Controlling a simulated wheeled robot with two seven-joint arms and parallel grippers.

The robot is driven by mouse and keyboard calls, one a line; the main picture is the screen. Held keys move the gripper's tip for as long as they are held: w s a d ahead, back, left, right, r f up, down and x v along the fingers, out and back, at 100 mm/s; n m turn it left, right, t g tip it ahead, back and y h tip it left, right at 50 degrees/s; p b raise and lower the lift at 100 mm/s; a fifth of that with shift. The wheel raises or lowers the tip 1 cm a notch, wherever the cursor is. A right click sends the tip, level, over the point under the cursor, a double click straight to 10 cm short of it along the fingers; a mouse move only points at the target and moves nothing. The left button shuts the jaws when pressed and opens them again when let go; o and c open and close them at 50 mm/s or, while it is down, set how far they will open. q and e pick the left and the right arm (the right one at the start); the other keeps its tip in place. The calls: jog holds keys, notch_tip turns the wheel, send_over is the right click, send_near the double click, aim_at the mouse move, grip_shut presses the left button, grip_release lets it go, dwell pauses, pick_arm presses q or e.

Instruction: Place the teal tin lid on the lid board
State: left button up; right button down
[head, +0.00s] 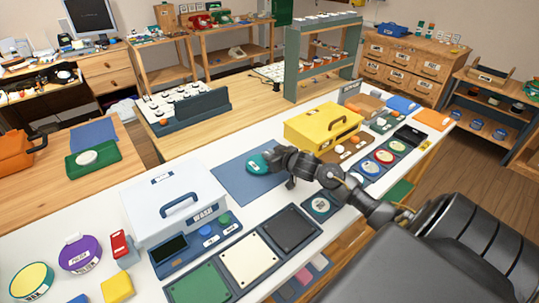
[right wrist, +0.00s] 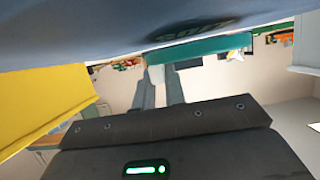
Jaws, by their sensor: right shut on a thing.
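The teal tin lid (head: 256,164) is over the blue mat (head: 228,179) on the white table. My right gripper (head: 276,161) is shut on its right side. In the right wrist view the lid (right wrist: 200,48) shows edge-on between the fingertips (right wrist: 160,72), close to the blue mat surface; I cannot tell whether it touches. A dark blue board (head: 364,177) with red, green and blue round lids lies right of the gripper and looks like the lid board. My right arm hides part of the area in front of it. My left gripper is not in view.
A white case (head: 173,203) stands left of the mat. A panel with green, white and black squares (head: 248,257) lies in front. The mat's left part is clear.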

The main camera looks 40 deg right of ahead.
jog(key=shift+s+a+f, duration=0.15)
jog(key=shift+f, duration=0.35)
jog(key=c, duration=1.5)
grip_release()
jog(key=shift+s+a+f, duration=0.1)
jog(key=shift+f, duration=0.15)
jog(key=shift+o, duration=0.2)
jog(key=shift+f, duration=0.1)
jog(key=v, duration=0.4)
jog(key=r+v, duration=0.1)
jog(key=v, duration=0.3)
jog(key=r+v, duration=0.1)
jog(key=v, duration=0.3)
jog(key=shift+w+d+p, duration=0.2)
jog(key=shift+d+p, duration=0.05)
jog(key=shift+p, duration=0.05)
